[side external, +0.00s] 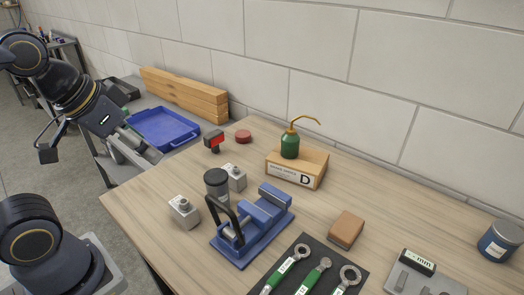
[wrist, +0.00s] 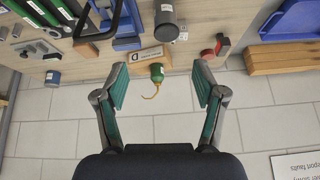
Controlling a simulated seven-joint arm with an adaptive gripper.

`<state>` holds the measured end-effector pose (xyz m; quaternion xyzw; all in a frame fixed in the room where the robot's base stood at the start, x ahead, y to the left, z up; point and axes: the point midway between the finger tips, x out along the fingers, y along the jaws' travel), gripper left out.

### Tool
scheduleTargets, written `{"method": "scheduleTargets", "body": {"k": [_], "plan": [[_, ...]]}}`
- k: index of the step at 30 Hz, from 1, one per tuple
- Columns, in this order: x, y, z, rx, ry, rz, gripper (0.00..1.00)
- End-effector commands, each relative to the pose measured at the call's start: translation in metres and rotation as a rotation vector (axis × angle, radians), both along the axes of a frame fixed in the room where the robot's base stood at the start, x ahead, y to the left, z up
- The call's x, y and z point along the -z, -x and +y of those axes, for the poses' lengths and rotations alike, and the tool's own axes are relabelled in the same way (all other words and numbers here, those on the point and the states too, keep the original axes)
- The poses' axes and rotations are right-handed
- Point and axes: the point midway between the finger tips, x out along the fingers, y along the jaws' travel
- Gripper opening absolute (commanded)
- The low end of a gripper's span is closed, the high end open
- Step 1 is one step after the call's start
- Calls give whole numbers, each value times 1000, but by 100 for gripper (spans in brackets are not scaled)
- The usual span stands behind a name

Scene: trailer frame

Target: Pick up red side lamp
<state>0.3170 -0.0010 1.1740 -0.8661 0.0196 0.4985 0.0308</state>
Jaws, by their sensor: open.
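Two things with red show near the back left of the wooden table. One is a small black block with a red face (side external: 214,140), also in the wrist view (wrist: 222,45). The other is a low, round dark-red disc (side external: 243,136), also in the wrist view (wrist: 207,54), just right of the block in the side view. I cannot tell for sure which is the red side lamp. My gripper (wrist: 161,76) is open and empty, its green-padded fingers wide apart.
A blue vise (side external: 252,226), grey metal parts (side external: 184,212) and a dark cylinder (side external: 216,183) stand mid-table. A blue tray (side external: 165,128) and timber (side external: 184,94) lie left. A tiled wall bounds the back.

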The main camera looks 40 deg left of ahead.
Motion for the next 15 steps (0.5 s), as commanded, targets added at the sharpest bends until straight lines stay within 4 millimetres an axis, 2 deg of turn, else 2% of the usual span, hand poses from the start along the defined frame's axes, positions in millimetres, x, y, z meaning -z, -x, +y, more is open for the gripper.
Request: {"method": "scheduleTargets", "body": {"k": [1,3,7,11,12,14,15], "plan": [[-19,-15,-4,57,-31,-68,70],[-39,-45,-9,132,-91,-117,70],[-55,-103,-3,192,-177,-142,70],[-50,-167,20,215,-218,-130,70],[-43,-188,32,213,-219,-123,70],[-29,-216,55,202,-208,-111,70],[-18,-232,72,188,-192,-102,70]]}}
